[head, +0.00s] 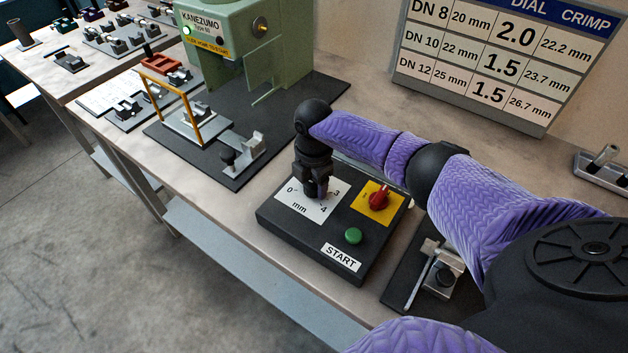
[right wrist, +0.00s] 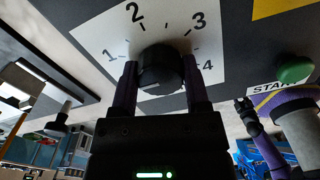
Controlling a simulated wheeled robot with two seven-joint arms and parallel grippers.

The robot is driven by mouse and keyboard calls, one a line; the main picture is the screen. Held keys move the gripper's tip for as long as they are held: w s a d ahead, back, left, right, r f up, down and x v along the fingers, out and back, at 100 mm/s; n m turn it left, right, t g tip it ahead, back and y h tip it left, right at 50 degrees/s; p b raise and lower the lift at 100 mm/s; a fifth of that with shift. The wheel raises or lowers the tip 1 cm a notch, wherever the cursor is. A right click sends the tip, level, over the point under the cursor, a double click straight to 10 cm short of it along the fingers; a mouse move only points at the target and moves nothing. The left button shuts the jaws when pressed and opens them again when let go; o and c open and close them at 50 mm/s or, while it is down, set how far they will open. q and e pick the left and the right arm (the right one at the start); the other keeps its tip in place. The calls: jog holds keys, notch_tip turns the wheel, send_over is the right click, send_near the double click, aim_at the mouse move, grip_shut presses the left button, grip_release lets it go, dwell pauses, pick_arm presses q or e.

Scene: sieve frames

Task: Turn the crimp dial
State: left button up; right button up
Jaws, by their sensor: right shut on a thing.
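The crimp dial (right wrist: 160,68) is a round black knob on a white scale plate marked in mm. My right gripper (head: 317,192) is shut on it from above, one finger on each side, and it also shows in the right wrist view (right wrist: 160,85). In that view the figures 1 to 4 ring the knob; I cannot make out a pointer. In the head view the gripper hides most of the knob and part of the scale (head: 300,207). My left gripper (right wrist: 245,108) seems to show small at the right of the wrist view, away from the dial.
A green press (head: 225,50) stands behind left. A dial and crimp chart (head: 490,60) stands at the back. A metal fixture (head: 440,278) lies right of the box.

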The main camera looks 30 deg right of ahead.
jog(key=o, duration=1.3)
notch_tip(320, 180, up, 9)
jog(key=shift+r+p, duration=0.1)
jog(key=shift+p, duration=1.15)
jog(key=shift+r, duration=0.4)
jog(key=shift+f, duration=0.1)
